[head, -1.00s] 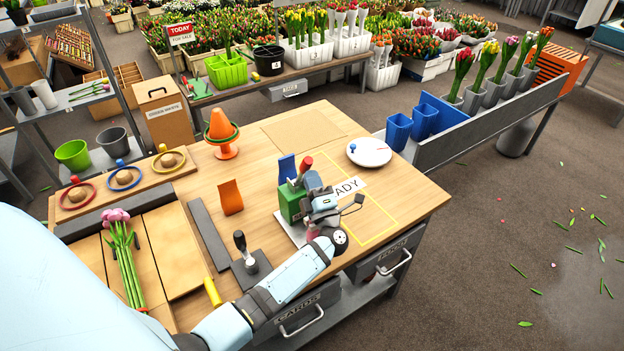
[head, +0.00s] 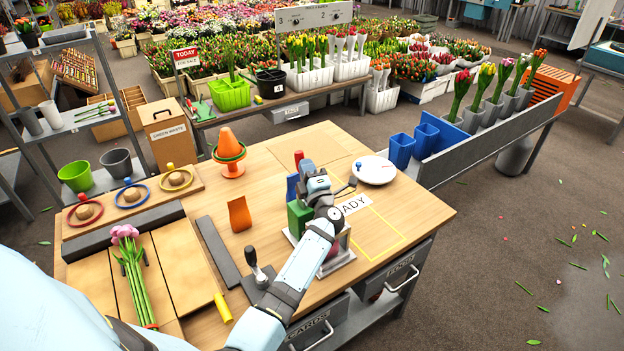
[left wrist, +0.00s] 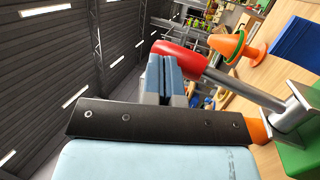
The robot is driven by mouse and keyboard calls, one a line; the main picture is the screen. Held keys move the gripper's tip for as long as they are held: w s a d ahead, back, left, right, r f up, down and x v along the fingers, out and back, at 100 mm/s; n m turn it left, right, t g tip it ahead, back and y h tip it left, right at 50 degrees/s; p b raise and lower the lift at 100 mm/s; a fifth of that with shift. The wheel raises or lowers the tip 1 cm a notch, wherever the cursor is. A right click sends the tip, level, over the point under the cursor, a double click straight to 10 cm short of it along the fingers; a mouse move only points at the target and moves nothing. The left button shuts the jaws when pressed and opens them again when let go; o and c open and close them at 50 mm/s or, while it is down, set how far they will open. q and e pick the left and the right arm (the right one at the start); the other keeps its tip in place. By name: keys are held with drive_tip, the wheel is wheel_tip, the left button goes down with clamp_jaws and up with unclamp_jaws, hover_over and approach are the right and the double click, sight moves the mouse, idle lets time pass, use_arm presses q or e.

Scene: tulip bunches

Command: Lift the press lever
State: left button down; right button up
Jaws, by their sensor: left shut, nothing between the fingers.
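The press stands on the wooden bench; its green body (head: 298,218) shows in the head view, partly hidden by my left arm. Its lever has a red grip (head: 299,157), which also shows in the left wrist view (left wrist: 182,56) on a grey rod (left wrist: 243,91) slanting to a grey bracket. My left gripper (head: 308,170) is shut and empty right beside the red grip. In the left wrist view its closed fingers (left wrist: 163,76) overlap the lower edge of the grip; I cannot tell whether they touch. My right gripper is out of view.
A blue piece (head: 292,187) stands by the press. An orange cone (head: 229,144), an orange stand (head: 239,214) and a white plate (head: 375,170) are around it. The yellow-outlined area (head: 385,232) is clear.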

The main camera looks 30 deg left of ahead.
use_arm(q)
drive_tip(key=shift+w+a+b, duration=0.3)
drive_tip(key=shift+w+a, duration=0.05)
drive_tip(key=shift+a, duration=0.45)
drive_tip(key=shift+w+a+b, duration=0.3)
drive_tip(key=shift+a, duration=0.45)
drive_tip(key=shift+w+a+f, duration=0.1)
drive_tip(key=shift+a, duration=0.2)
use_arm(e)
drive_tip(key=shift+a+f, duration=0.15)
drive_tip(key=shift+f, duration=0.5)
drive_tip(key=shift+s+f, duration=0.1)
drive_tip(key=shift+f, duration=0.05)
